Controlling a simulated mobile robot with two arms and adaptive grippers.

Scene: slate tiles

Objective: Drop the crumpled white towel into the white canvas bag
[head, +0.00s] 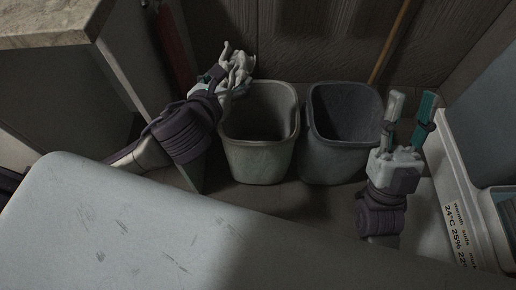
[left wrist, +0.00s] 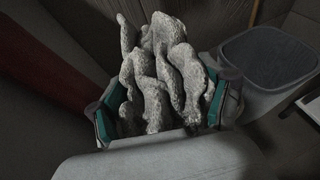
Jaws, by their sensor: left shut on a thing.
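The crumpled white towel (head: 238,66) is bunched up in my left gripper (head: 225,82). It sticks up beyond the fingers. In the left wrist view the towel (left wrist: 160,75) fills the space between the two teal finger pads of the left gripper (left wrist: 160,112). The white canvas bag (head: 257,160) stands upright and open on the floor, pale off-white, and looks empty. The towel and left gripper are at its back left rim in the head view; I cannot tell whether they touch it. My right gripper (head: 408,118) is open and empty, right of both containers.
A grey container (head: 335,165) stands close to the right of the bag, also open. A pale rounded surface (head: 130,225) fills the front. A counter (head: 45,22) is at the upper left, a white unit with printed text (head: 462,215) at the right. A wooden pole (head: 392,42) leans behind.

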